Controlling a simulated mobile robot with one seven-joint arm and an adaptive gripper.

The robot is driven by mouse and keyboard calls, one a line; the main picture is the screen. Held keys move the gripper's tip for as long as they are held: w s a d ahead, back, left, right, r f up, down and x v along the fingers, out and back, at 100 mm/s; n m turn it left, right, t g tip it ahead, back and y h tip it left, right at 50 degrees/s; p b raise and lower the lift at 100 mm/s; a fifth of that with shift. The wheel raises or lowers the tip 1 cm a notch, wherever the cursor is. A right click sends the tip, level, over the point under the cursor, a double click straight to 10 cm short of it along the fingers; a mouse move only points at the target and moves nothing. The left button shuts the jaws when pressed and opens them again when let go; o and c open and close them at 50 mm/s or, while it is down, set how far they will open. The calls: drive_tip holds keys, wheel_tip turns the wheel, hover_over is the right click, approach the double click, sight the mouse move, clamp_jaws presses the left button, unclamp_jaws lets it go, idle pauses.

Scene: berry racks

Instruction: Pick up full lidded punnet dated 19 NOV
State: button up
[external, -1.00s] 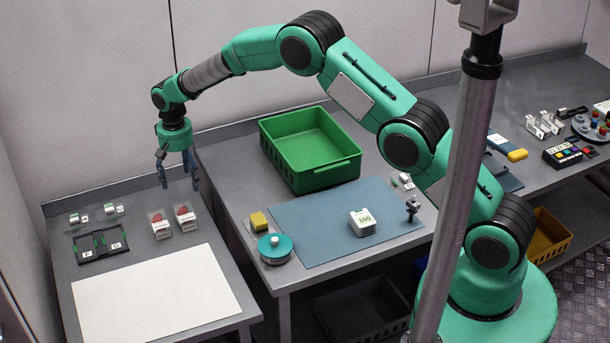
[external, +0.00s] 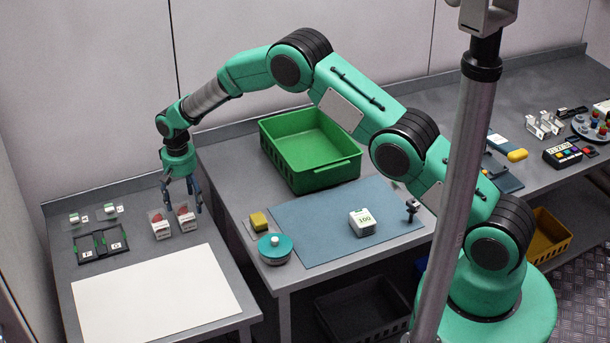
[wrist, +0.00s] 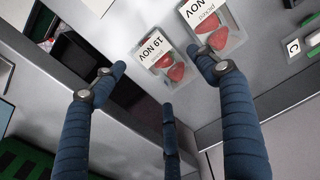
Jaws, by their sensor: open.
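The punnet dated 19 NOV (wrist: 160,62) is clear, with red berries and a white label. It is the right of two punnets in the external view (external: 188,222). A second punnet (wrist: 212,28) stands beside it; its label reads NOV, with the day cut off. It is on the left in the external view (external: 160,228). My gripper (external: 184,209) points down above and just behind the 19 NOV punnet, fingers spread and empty. In the wrist view, its fingertips (wrist: 155,64) lie around the near side of that punnet, apparently above it.
A black tray with cards (external: 101,243) and small labelled items (external: 97,214) lie left of the punnets. A white sheet (external: 155,297) covers the table's front. A gap separates this table from the one with the green crate (external: 308,178).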

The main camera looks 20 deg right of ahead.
sight(188, 211)
idle(0.3)
drive_tip(key=shift+f, duration=2.6)
drive_tip(key=c, duration=0.9)
drive_tip(key=shift+r, duration=0.2)
drive_tip(key=shift+c, duration=0.2)
drive_tip(key=shift+r, duration=4.85)
